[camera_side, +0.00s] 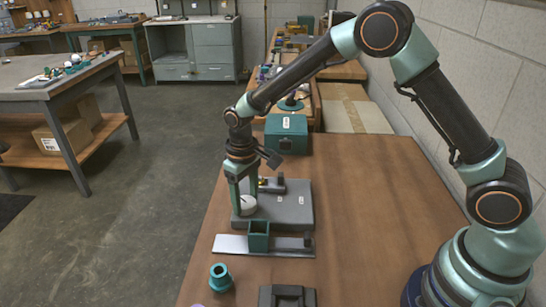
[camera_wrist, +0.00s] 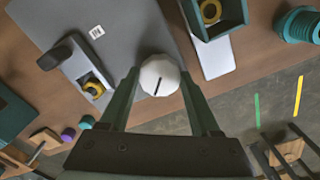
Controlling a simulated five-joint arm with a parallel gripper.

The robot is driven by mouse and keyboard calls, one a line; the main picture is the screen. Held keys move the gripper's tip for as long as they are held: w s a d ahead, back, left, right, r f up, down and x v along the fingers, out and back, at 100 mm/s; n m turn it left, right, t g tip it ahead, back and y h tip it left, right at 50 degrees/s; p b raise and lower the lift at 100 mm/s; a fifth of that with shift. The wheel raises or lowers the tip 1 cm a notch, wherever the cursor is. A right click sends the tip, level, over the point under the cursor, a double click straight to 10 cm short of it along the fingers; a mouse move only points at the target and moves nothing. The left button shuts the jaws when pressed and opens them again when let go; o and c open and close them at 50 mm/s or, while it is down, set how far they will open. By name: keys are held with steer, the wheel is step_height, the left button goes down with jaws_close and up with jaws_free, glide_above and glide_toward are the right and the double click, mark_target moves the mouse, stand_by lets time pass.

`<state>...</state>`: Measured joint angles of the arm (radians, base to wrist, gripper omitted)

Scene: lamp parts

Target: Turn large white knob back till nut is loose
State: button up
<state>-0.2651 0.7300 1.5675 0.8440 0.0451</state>
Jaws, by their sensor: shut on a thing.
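The large white knob (camera_side: 248,204) sits at the front left corner of a grey base plate (camera_side: 292,213). In the wrist view the knob (camera_wrist: 160,76) is faceted and has a dark line across its face. My gripper (camera_side: 245,203) reaches down over it. In the wrist view my gripper's fingers (camera_wrist: 160,82) stand on both sides of the knob, shut on it. No separate nut can be made out; the underside of the knob is hidden.
A green square holder (camera_side: 258,238) stands on a pale metal strip (camera_side: 232,245) close in front of the plate. A teal spool (camera_side: 220,277) is nearer the front edge. A dark fixture with a yellow ring (camera_wrist: 93,87) is beside the knob.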

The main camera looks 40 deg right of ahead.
mark_target(246, 202)
steer(key=n, duration=0.7)
steer(key=shift+r, duration=0.1)
stand_by(0.5)
steer(key=o, duration=1.4)
step_height(246, 202, up, 12)
